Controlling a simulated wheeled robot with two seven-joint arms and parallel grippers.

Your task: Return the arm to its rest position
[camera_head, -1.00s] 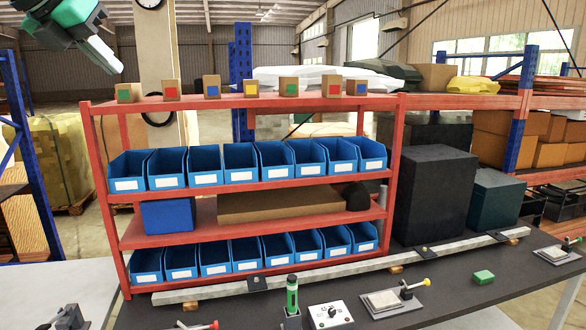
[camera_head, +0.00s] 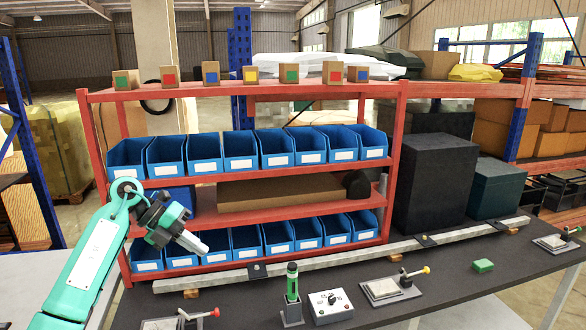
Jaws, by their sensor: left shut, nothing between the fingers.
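My left arm (camera_head: 88,262) comes in from the lower left, green with a dark wrist. My left gripper (camera_head: 198,246) is shut and empty. It shows in front of the lower row of blue bins, apart from the tower parts on the table, and points to the right and slightly down. My right gripper is not in view. A green cylinder (camera_head: 292,281) stands upright in a grey holder on the dark table (camera_head: 400,318).
A red shelf (camera_head: 300,203) holds two rows of blue bins (camera_head: 240,151) and small marked boxes on top. A metal rail (camera_head: 360,254) runs along the table. A knob box (camera_head: 331,306), a lever-clamp fixture (camera_head: 390,288) and a green block (camera_head: 483,265) sit at the front.

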